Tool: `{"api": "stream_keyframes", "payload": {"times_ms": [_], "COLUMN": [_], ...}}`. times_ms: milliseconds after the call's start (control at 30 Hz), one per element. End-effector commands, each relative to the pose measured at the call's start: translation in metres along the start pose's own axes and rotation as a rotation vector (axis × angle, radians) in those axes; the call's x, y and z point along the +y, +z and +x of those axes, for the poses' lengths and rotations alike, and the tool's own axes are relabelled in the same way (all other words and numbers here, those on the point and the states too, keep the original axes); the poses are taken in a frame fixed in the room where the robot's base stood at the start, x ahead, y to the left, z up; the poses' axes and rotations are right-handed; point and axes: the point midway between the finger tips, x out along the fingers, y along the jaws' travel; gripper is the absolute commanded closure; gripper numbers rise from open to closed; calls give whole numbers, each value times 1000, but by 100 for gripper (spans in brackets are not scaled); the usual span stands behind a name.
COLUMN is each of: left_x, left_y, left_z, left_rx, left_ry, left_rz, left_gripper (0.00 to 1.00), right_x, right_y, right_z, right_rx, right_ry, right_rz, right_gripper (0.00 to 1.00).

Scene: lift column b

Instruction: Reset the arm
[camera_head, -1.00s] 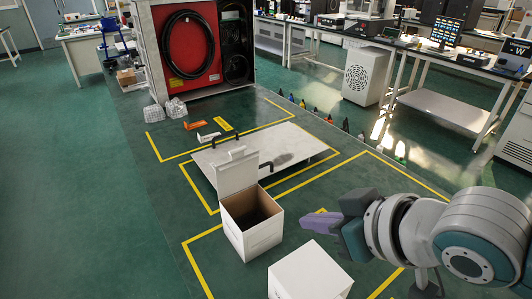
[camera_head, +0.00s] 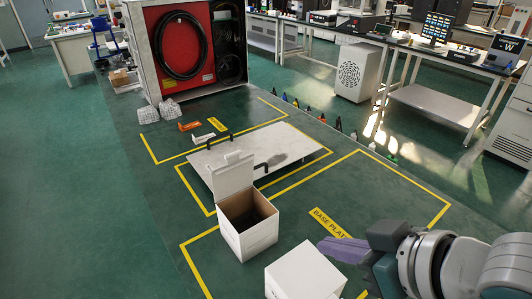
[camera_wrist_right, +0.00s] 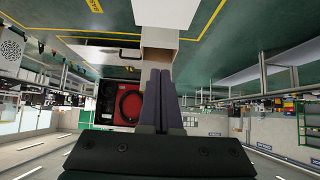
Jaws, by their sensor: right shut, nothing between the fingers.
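My right arm comes in from the lower right of the head view. The fingers also show pressed together in the right wrist view (camera_wrist_right: 158,98). In the head view the gripper is right of an open white box (camera_head: 247,222) and above and right of a closed white box (camera_head: 304,273). My left gripper is not in view.
A cabinet with a red panel and black hose (camera_head: 185,50) stands behind. Several bottles (camera_head: 338,124) line the right side. Benches (camera_head: 430,99) stand back right. Green floor at left is clear.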

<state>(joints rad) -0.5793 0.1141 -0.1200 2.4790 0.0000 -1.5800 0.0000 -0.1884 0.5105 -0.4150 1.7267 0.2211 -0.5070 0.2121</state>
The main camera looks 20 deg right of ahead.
Motion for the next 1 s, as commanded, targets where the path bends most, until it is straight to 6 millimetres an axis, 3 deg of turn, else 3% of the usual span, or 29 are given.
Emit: {"api": "stream_keyframes", "payload": {"times_ms": [100, 300, 467, 600, 867, 900, 1000], "left_x": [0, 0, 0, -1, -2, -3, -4], "left_y": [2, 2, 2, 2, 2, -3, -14], "left_z": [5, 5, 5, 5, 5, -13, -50], "left_rx": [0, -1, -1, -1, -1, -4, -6], "left_ry": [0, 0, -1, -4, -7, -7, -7], "left_rz": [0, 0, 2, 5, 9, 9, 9], "left_gripper": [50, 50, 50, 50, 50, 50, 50], "right_x": [0, -1, -20, -37, -42, -41, -41], "right_y": [15, 20, 21, 28, 56, 44, 15], "right_z": [-4, -9, -22, -56, -145, -163, -187], "right_rx": [-2, -2, -74, -219, -518, -539, -536], "right_ry": [-1, 0, 7, 42, 126, 130, 129], "right_rz": [1, 2, 16, 42, 138, 141, 133], "right_gripper": [100, 100, 100, 100, 100, 100, 100]}}
